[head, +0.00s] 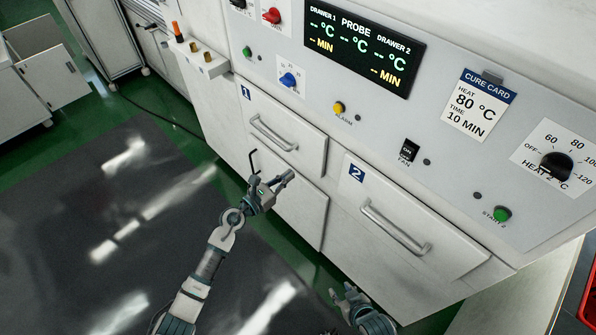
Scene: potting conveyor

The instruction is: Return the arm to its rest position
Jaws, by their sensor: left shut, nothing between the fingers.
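My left gripper (284,179) is in front of the white cabinet, just below the handle of drawer 1 (274,133). It is shut and empty, and looks apart from the handle. Its arm reaches up from the bottom of the head view. My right gripper (345,294) is low in the picture, in front of the cabinet below drawer 2 (428,245).
The panel above carries a display (362,45), a cure card (478,105), a heat knob (556,167) and several buttons. Dark mat (60,220) lies clear at left. A red container (588,305) is at lower right.

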